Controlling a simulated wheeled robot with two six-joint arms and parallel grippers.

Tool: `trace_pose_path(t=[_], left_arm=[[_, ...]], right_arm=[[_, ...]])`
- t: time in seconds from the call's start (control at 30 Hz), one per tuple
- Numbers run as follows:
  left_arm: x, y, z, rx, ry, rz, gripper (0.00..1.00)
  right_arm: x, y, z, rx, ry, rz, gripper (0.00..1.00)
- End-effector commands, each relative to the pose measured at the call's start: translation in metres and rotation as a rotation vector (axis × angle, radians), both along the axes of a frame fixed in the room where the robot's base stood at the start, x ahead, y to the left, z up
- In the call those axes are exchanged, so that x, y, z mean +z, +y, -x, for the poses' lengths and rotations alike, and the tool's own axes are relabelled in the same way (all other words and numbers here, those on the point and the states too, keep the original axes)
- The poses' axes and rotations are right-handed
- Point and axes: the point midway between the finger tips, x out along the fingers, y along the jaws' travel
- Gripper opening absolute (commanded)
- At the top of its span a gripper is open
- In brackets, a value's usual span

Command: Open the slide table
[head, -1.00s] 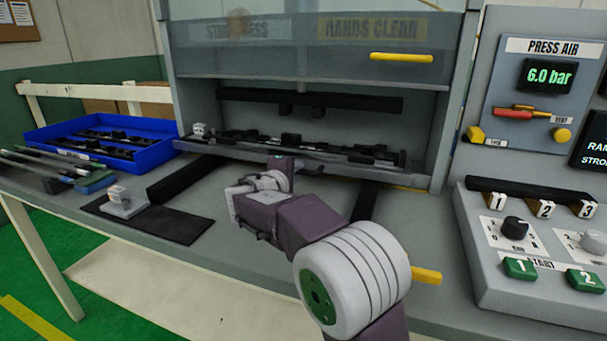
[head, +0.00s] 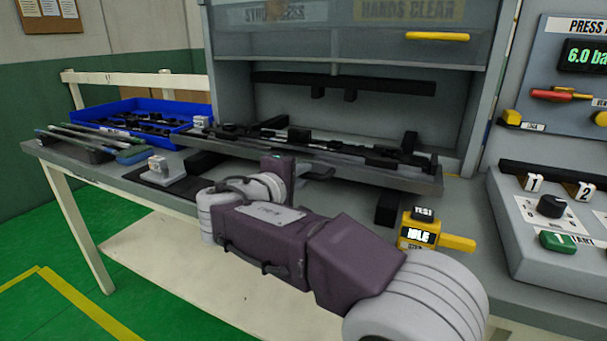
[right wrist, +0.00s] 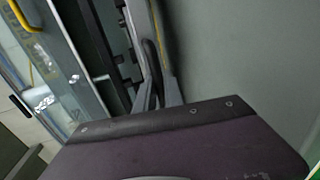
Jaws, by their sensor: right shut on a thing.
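The slide table (head: 408,180) is a grey plate carrying long black trim parts in the head view. It sticks out of the press opening over two black rails (head: 388,210). A dark handle (head: 319,173) shows at its front edge. My right gripper (head: 298,170) is at this handle and shut on it, its fingers mostly hidden behind my wrist. In the right wrist view, the grey fingers (right wrist: 157,95) are close around a dark curved bar. My left gripper is not in view.
The raised clear guard with a yellow handle (head: 437,36) hangs above. A yellow box reading IDLE (head: 418,234) and a control panel (head: 520,200) stand at right. A small fixture (head: 168,170) and blue bin (head: 100,117) are at left.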

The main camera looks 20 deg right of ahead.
Motion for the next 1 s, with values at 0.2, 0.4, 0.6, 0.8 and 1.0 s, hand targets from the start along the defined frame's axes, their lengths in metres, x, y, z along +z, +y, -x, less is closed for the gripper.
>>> trace_pose_path(t=[0.2,0.4,0.6,0.8,1.0], left_arm=[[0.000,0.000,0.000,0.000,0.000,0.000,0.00],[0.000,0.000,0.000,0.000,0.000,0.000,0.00],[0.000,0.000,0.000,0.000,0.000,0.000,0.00],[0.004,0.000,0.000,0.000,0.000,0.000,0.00],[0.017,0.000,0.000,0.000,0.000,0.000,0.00]], right_arm=[[-0.001,0.000,0.000,-0.002,0.002,-0.001,0.00],[-0.001,0.000,0.000,-0.002,0.001,0.000,0.33],[0.000,0.000,0.000,-0.001,0.000,0.000,0.33],[0.003,0.007,0.005,0.003,0.000,0.000,0.33],[0.013,0.036,0.029,0.006,0.000,0.000,0.33]])
